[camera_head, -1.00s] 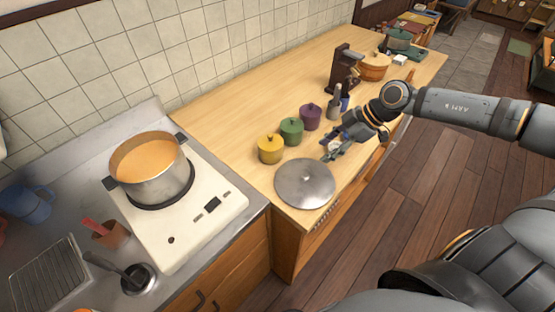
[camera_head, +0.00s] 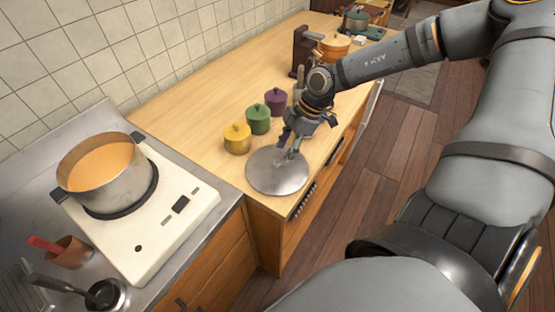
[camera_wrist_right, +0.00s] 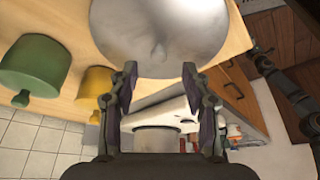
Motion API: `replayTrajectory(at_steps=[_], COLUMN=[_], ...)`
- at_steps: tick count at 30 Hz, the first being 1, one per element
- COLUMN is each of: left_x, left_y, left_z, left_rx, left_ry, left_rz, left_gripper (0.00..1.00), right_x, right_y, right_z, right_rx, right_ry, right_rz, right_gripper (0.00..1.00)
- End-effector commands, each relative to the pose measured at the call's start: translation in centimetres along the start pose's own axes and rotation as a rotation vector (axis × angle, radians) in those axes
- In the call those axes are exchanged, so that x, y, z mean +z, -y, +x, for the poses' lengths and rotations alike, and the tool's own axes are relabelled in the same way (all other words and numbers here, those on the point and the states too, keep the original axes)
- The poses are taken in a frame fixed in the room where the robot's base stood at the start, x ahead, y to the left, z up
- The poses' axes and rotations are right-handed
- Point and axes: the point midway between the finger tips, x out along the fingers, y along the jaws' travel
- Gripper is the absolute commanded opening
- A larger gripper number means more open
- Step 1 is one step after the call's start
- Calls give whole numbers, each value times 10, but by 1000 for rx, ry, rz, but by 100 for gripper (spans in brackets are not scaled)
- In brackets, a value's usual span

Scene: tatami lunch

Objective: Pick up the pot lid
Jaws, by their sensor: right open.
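The pot lid (camera_head: 272,174) is a round grey metal disc lying flat on the wooden counter near its front corner. In the right wrist view the lid (camera_wrist_right: 160,22) fills the top middle, with its small knob facing the camera. My right gripper (camera_head: 289,150) is over the lid's far right part in the head view. Its two fingers (camera_wrist_right: 158,92) are apart with nothing between them, and the lid lies beyond the tips. The pot (camera_head: 104,178) with orange liquid stands uncovered on the cooktop. My left gripper is not in view.
Yellow (camera_head: 237,140), green (camera_head: 258,119) and purple (camera_head: 275,100) lidded jars stand in a row just behind the lid. The cooktop (camera_head: 160,229) is at left. A dark wooden stand (camera_head: 304,50) is farther back.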

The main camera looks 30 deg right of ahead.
Motion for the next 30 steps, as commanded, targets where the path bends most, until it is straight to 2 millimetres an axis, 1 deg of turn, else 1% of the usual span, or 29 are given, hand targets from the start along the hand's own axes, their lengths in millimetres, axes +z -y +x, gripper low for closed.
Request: replayTrajectory(at_steps=[1,4,6,9,15,24,26,30], left_x=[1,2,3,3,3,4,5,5], left_y=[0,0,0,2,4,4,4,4], left_z=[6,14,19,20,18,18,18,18], left_rx=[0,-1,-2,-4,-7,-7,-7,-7], left_ry=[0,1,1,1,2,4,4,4], left_rz=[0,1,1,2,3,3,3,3], left_gripper=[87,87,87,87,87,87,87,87], right_x=[3,4,3,1,0,0,0,0], right_y=[1,0,0,-1,-1,-1,-1,-1], right_z=[12,31,40,44,42,42,42,42], right_rx=[-4,-3,-2,0,1,1,1,1], right_ry=[9,8,6,3,0,0,0,0], right_rz=[-2,-2,-2,-1,0,0,0,0], right_gripper=[48,48,48,48,48,8,0,0])
